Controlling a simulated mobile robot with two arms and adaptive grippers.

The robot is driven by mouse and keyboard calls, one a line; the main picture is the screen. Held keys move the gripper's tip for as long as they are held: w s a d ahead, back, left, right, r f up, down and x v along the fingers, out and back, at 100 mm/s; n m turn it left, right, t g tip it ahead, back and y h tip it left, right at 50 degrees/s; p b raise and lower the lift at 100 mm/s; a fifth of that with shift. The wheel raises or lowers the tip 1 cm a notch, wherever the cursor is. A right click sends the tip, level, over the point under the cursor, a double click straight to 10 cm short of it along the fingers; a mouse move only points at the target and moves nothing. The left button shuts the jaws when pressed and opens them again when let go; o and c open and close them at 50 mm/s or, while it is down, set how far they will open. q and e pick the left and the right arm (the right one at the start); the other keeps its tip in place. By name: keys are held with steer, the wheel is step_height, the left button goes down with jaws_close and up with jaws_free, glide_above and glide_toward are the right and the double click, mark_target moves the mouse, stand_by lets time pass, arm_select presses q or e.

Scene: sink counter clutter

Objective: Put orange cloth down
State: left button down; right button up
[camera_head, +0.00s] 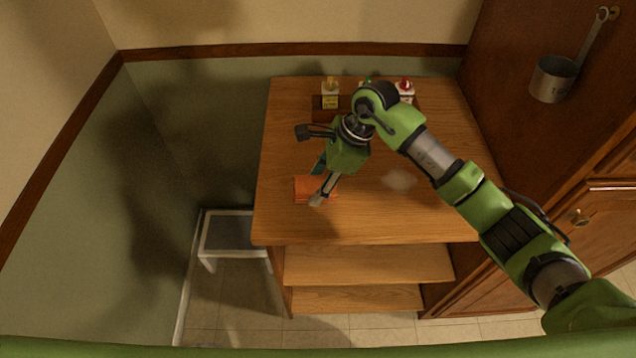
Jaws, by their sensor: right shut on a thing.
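The orange cloth (303,189) is a small flat folded piece at the left part of the wooden counter (400,225). It lies on the counter top or just above it; I cannot tell which. My right gripper (318,186) reaches in from the right, tilted down to the left. Its fingers are at the cloth and cover part of it. The gripper is shut on the orange cloth, though the grip itself is hard to see. My left gripper is not in view.
Several small containers, a yellow-labelled one (330,97) and a red-topped one (405,91) among them, stand at the counter's back. A metal dipper (553,79) hangs on the right cabinet. A low stool (230,232) stands left. The counter's front is clear.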

steer(key=shift+s+d+f+b, duration=0.1)
steer(key=shift+s+f+b, duration=0.2)
steer(key=shift+f, duration=0.3)
steer(key=o, duration=1)
steer(key=shift+w+f, duration=0.1)
steer(key=shift+r+p, duration=0.35)
steer(key=shift+p, duration=0.05)
steer(key=shift+w+r+p, duration=0.1)
steer(key=shift+r+p, duration=0.25)
steer(key=shift+p, duration=0.05)
steer(key=b+v, duration=0.3)
steer(key=v, duration=0.9)
steer(key=shift+w+r, duration=0.1)
steer(key=shift+r, duration=0.1)
